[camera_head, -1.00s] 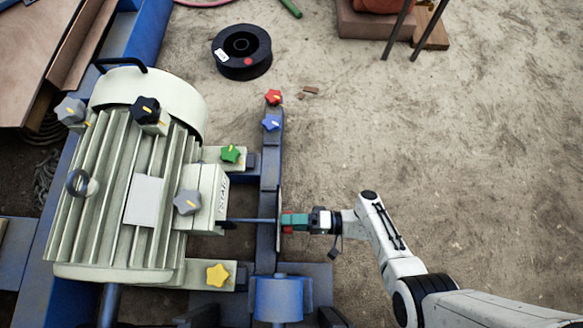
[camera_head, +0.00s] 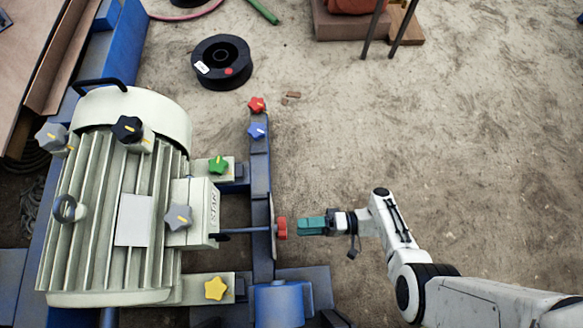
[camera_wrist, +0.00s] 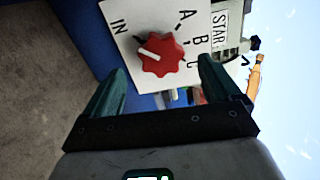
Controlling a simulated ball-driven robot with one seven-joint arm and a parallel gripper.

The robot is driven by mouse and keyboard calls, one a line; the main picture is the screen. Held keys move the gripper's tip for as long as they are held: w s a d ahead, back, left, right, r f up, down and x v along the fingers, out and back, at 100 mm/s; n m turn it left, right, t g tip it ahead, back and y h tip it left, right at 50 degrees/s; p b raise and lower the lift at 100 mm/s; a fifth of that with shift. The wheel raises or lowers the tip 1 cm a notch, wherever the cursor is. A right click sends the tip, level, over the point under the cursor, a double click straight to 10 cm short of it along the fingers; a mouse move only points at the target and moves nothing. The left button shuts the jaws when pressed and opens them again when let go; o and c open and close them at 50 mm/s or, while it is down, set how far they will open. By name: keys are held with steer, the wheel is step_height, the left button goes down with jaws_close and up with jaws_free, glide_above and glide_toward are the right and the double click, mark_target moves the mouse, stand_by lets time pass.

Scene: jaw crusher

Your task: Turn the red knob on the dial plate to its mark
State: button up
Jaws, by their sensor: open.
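The red knob (camera_head: 282,228) stands out to the right from the dial plate (camera_head: 272,212), which is seen edge-on in the head view. In the wrist view, the scalloped red knob (camera_wrist: 166,58) sits on the white dial plate (camera_wrist: 119,12), lettered IN, A, B and C. Its white pointer line points to the left, slightly up, nearest the IN side and away from A, B and C. My gripper (camera_head: 302,226) is open and empty, a short gap right of the knob. In the wrist view its green fingers (camera_wrist: 162,68) stand either side of the knob, apart from it.
A pale finned motor (camera_head: 115,220) carries several star knobs. A red star knob (camera_head: 256,104) and a blue one (camera_head: 257,131) sit on the blue beam. A black spool (camera_head: 221,62) lies on the sandy ground. The ground right of the beam is mostly clear.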

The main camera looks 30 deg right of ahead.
steer(key=v, duration=0.4)
steer(key=shift+s+d, duration=0.1)
steer(key=shift+d, duration=0.25)
steer(key=shift+s, duration=0.1)
